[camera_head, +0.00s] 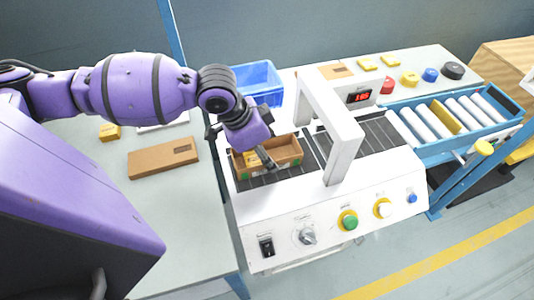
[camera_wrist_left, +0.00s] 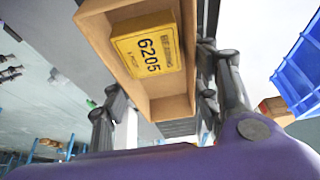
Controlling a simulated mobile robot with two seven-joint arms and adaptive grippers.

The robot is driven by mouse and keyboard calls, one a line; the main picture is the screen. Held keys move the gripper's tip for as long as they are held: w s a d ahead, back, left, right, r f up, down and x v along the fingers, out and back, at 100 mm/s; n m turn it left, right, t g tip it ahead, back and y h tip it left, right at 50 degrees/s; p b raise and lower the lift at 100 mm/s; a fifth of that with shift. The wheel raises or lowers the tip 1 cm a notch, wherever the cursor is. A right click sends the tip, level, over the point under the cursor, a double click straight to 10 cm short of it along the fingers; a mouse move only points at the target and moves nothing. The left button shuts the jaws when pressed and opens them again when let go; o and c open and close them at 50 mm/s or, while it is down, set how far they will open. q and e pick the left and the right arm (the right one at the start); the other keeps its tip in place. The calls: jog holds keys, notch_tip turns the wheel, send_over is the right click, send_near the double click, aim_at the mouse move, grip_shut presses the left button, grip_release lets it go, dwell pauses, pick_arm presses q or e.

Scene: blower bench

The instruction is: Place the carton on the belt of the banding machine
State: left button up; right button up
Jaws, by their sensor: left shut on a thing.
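The carton (camera_head: 291,161) is a small open brown box. A yellow box marked 6205 (camera_wrist_left: 150,50) lies inside it. The carton also shows in the wrist view (camera_wrist_left: 170,108), between the fingers. My left gripper (camera_head: 264,157) is shut on the carton and hides part of it. The carton is at the left end of the dark belt (camera_head: 377,137) of the white banding machine (camera_head: 285,225); I cannot tell whether it touches the belt or hangs just above it. My right gripper is not in view.
The machine's white arch (camera_head: 342,137) stands over the belt, right of the carton. A blue bin (camera_head: 257,80) is behind. A flat brown box (camera_head: 163,158) lies on the left table. A roller conveyor (camera_head: 455,115) adjoins on the right. The belt beyond the arch is clear.

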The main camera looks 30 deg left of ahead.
pick_arm(q)
jog(key=shift+f, duration=0.5)
jog(key=shift+f, duration=0.1)
jog(key=o, duration=0.9)
jog(key=shift+f, duration=0.1)
jog(key=shift+p+v, duration=1.2)
jog(key=shift+v, duration=4.95)
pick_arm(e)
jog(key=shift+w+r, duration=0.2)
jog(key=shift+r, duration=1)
